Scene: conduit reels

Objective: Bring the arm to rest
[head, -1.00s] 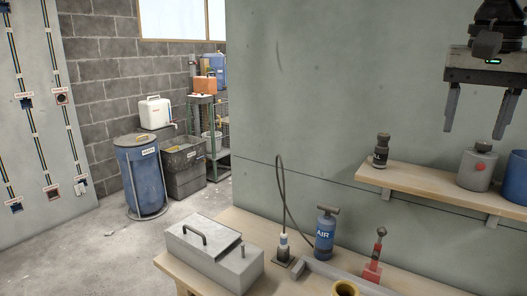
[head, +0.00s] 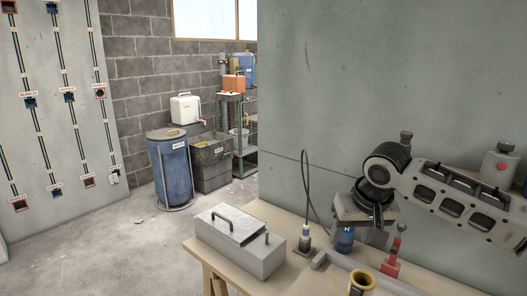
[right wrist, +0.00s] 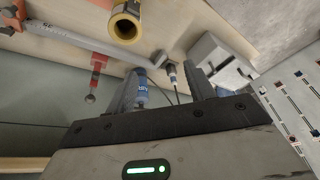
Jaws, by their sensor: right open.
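My right arm reaches in from the right edge of the head view, its forearm slanting in front of the shelf. My right gripper (head: 362,230) hangs above the bench (head: 315,282), in front of the blue air bottle (head: 345,242), which it partly hides. In the right wrist view the two fingers of the gripper (right wrist: 166,82) stand apart, with nothing held between them. The bottle (right wrist: 142,90) and the black cable's base (right wrist: 173,76) show beyond the fingers. My left gripper is not in view.
A grey metal box (head: 240,244) sits on the bench's left part. A grey canister (head: 499,164) is at the right, behind my arm.

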